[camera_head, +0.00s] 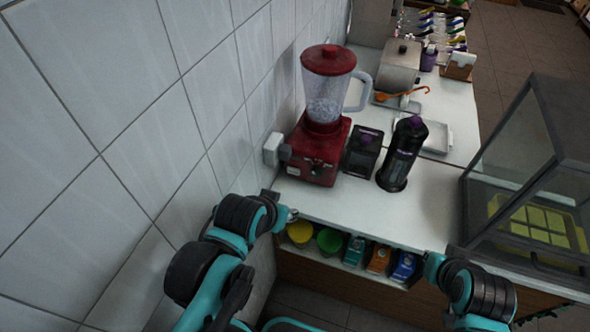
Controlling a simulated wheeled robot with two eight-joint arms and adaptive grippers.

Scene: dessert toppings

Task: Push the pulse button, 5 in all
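A red blender stands at the back left of the white counter, close to the tiled wall. Its red base (318,150) has a dark control on the front face, too small to tell which part is the pulse button. Its clear jug (325,92) has a red lid and pale pieces, perhaps ice, at the bottom. My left gripper (290,214) is at the counter's front left edge, in front of and below the blender base, apart from it. My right gripper (430,262) is low at the counter's front edge, far right of the blender. The fingers of both are too unclear to judge.
A dark bottle (403,154) and a black container (363,151) stand right of the blender. A white outlet (272,150) is on the wall at left. A glass case (540,180) stands at right. Tubs and cartons fill the shelf below. The counter's front middle is clear.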

